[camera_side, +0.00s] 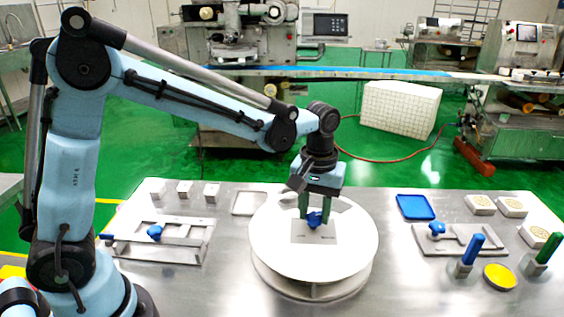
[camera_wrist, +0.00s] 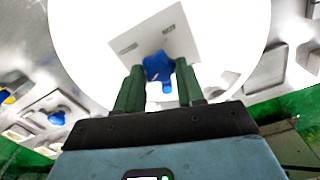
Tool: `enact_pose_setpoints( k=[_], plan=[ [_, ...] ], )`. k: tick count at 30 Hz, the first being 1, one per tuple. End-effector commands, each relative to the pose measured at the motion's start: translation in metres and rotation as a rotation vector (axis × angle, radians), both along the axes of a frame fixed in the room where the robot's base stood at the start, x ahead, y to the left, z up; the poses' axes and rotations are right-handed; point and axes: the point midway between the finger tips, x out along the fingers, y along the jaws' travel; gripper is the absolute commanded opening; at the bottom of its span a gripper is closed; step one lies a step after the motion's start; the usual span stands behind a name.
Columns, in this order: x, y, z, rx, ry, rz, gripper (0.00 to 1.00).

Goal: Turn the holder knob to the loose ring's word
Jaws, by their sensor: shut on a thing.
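A blue lobed knob (camera_side: 314,219) stands on a pale grey square plate (camera_side: 313,238) on the round white turntable (camera_side: 275,262). My gripper (camera_side: 316,212) points down with its green fingers on either side of the knob and is shut on it. In the wrist view the knob (camera_wrist: 158,66) sits between the fingertips, with its blue pointer below it partly between the fingers. Two small dark labels show on the plate (camera_wrist: 150,38), too small to read. I cannot pick out a loose ring or its word.
Metal fixtures with blue knobs stand at left (camera_side: 155,232) and right (camera_side: 437,229). Several small blocks, a blue tray (camera_side: 415,207), a yellow dish (camera_side: 499,276), blue- and green-handled tools and patterned moulds lie around. The front of the steel table is mostly bare.

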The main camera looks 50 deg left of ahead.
Motion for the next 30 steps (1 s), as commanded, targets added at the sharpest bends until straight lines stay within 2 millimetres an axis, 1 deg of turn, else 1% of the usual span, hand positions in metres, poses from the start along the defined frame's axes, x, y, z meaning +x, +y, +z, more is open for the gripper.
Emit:
enact_pose_setpoints(
  k=[15, 30],
  plan=[
    [-0.0007, 0.0006, 0.0007, 0.000, 0.001, 0.217, 0.00],
    [-0.0009, 0.0008, 0.0007, 0.000, 0.001, 0.285, 0.00]
  ],
)
